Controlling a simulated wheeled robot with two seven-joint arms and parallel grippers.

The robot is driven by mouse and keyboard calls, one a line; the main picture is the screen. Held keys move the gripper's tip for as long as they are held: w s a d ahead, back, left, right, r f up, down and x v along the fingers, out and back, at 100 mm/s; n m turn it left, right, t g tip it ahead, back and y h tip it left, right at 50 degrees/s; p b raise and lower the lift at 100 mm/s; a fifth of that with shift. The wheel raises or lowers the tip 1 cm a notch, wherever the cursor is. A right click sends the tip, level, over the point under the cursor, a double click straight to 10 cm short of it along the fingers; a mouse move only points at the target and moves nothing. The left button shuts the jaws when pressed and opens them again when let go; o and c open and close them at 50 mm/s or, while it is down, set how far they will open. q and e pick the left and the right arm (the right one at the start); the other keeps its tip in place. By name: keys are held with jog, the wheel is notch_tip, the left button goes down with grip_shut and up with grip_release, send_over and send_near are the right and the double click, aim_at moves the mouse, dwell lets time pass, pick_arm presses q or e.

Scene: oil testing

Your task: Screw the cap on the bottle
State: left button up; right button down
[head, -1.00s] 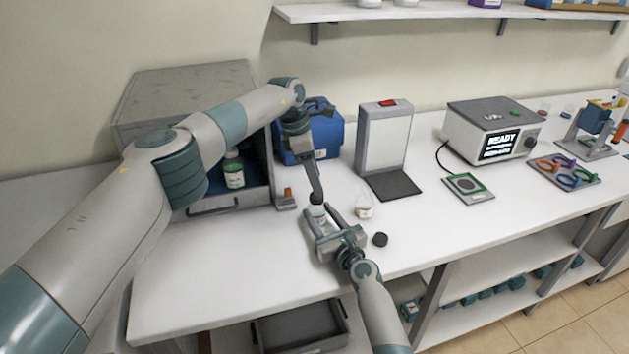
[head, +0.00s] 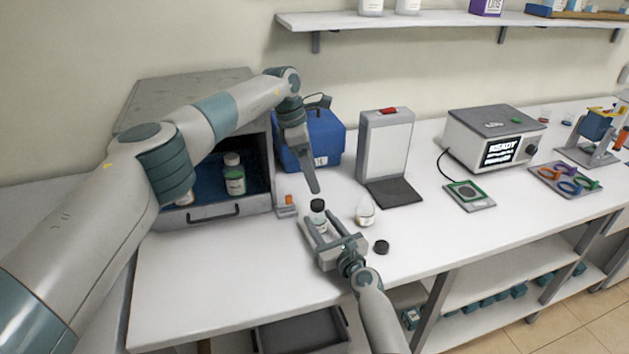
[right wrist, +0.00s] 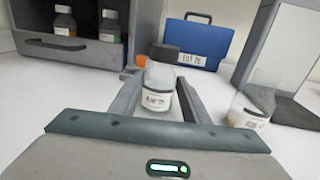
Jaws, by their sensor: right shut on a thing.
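A small clear bottle with a white label (right wrist: 156,98) stands upright between the fingers of my right gripper (head: 318,228), which is shut on it. A black cap (head: 318,204) sits on top of the bottle; it also shows in the right wrist view (right wrist: 164,52). I cannot tell how tightly it is seated. My left gripper (head: 315,190) points down just above the cap, apart from it. It is seen edge-on, so its opening cannot be told. Another black cap (head: 381,247) lies on the table right of my right gripper.
A flask (head: 365,213) stands right of the bottle. Behind are an orange-topped holder (head: 287,207), a blue case (head: 318,140), and a grey stand with a dark base (head: 394,191). An open cabinet (head: 205,212) with bottles is at left. The front left table is clear.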

pick_arm(q)
jog(key=v, duration=0.7)
jog(key=shift+r, duration=0.4)
jog(key=shift+a, duration=0.1)
pick_arm(e)
jog(key=c, duration=0.9)
grip_release()
jog(key=shift+v, duration=0.9)
jog(key=v, duration=1.5)
jog(key=shift+s+d, duration=0.2)
jog(key=shift+s, duration=0.1)
